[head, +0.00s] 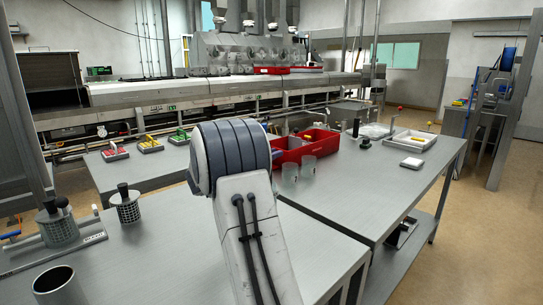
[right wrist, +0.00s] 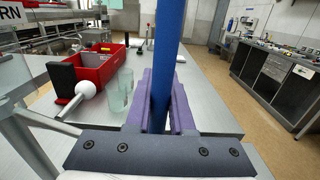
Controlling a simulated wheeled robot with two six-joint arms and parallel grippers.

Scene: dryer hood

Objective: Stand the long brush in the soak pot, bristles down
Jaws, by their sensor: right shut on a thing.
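In the right wrist view, my right gripper (right wrist: 160,105) has its purple fingers shut on a blue shaft, which I take to be the handle of the long brush (right wrist: 168,40). The shaft runs up out of the top of that view; the bristles are not seen. In the head view my own arm hides the right gripper and most of the brush. An open grey metal cylinder, likely the soak pot (head: 55,284), stands upright on the near table at the bottom left, left of my arm. My left gripper is not in view.
A red crate (head: 306,148) and clear beakers (head: 290,173) stand behind my arm. Perforated cups with black knobs (head: 127,208) stand on the left of the near table. A white tray (head: 410,140) lies at the far right. The right table's middle is clear.

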